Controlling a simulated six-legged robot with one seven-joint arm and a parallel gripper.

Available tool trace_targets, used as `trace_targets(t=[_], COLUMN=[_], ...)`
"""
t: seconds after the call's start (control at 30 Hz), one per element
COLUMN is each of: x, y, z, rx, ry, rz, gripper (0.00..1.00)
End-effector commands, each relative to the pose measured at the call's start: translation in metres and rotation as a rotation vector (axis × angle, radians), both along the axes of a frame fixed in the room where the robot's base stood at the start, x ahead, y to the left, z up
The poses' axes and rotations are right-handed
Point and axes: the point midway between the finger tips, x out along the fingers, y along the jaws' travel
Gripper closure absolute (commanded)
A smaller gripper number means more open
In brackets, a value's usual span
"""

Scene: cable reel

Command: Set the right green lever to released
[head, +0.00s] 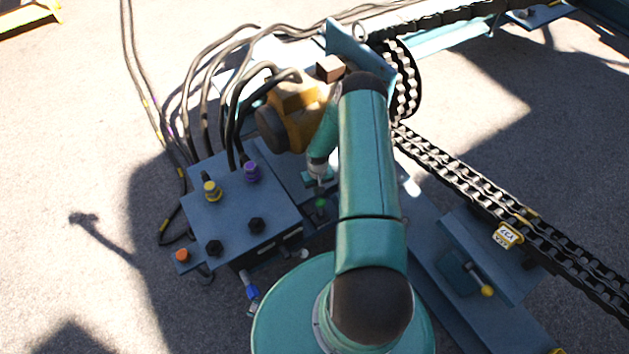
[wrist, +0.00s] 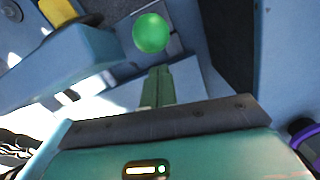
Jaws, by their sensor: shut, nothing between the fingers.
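The green lever shows its round knob (head: 320,203) in the head view, low between the blue box and my arm. The same green knob (wrist: 151,33) is large near the top of the wrist view. My gripper (wrist: 157,72) is shut and empty, its fingers pointing at the knob with a small visible gap. In the head view my gripper (head: 319,181) is just above the knob in the picture, partly hidden by my arm. The lever's shaft and its angle are hidden, and I see only one green knob.
A blue box (head: 240,205) with cables and colored plugs stands left of the lever. A yellow motor (head: 300,112) sits behind. A heavy chain (head: 490,205) runs along the right. A yellow-knobbed lever (head: 486,290) stands at lower right. Open ground lies at far left.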

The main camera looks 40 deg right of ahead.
Motion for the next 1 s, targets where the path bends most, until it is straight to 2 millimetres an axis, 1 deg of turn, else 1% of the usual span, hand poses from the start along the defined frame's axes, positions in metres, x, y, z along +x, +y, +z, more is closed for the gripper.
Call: trace_targets(t=[0.03,0.17,0.57,1.0], x=[-0.0039,-0.0084,-0.0088,-0.0112], y=[0.0013,0.0025,0.0018,-0.0072], z=[-0.0004,-0.0011,-0.0012,0.0001], rx=[0.001,0.001,0.001,-0.002], ry=[0.0,-0.001,-0.003,-0.048], rz=[0.001,0.0,0.0,-0.001], gripper=[1.0,1.0,1.0,1.0])
